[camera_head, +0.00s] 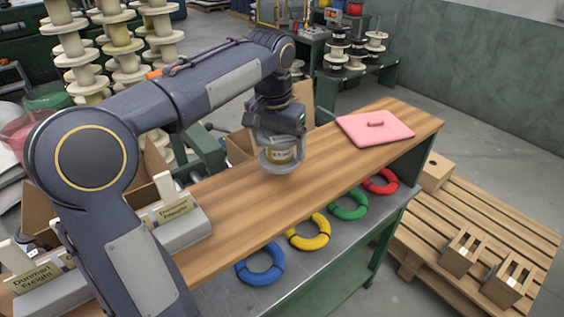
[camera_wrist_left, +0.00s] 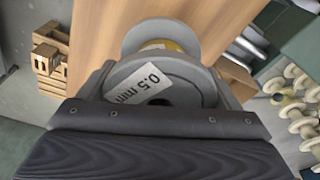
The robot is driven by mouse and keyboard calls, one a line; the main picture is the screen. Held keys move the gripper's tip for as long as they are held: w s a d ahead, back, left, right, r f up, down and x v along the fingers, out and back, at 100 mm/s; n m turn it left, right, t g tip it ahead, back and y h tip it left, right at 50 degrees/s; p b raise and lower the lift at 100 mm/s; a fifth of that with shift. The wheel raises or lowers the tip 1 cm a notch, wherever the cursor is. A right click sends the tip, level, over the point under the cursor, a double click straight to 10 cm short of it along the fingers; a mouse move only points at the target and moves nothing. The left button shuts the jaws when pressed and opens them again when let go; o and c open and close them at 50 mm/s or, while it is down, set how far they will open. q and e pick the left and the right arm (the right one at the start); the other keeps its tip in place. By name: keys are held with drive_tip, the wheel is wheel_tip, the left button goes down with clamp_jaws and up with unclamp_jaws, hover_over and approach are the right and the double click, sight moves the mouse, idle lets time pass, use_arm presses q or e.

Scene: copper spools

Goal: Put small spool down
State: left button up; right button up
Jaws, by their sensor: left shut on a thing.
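The small spool (camera_head: 281,158) is grey with a yellowish winding. My left gripper (camera_head: 279,140) is shut on it from above, over the wooden bench top (camera_head: 240,205). In the left wrist view the spool (camera_wrist_left: 160,38) shows its grey flanges and a white label reading "0.5 mm". It sits between the fingers of the left gripper (camera_wrist_left: 165,85). Its lower flange appears at or just above the wood; I cannot tell whether it touches. My right gripper is in neither view.
A pink tablet-like lid (camera_head: 375,128) lies on the bench's far end. Grey label holders (camera_head: 180,225) stand at the near left. Blue (camera_head: 260,265), yellow (camera_head: 308,232), green (camera_head: 349,204) and red (camera_head: 380,181) rings lie on the lower shelf. The bench's middle is clear.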

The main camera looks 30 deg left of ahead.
sight(283, 162)
use_arm(q)
drive_tip(key=shift+s+d+f, duration=0.2)
drive_tip(key=shift+d+f, duration=0.4)
drive_tip(key=shift+f, duration=1.55)
drive_tip(key=shift+f, duration=0.1)
drive_tip(key=o, duration=1)
drive_tip(key=shift+o, duration=0.2)
drive_tip(key=r, duration=0.4)
drive_tip(key=s+r, duration=0.1)
drive_tip(key=r, duration=0.3)
drive_tip(key=s+r, duration=0.1)
drive_tip(key=r, duration=0.3)
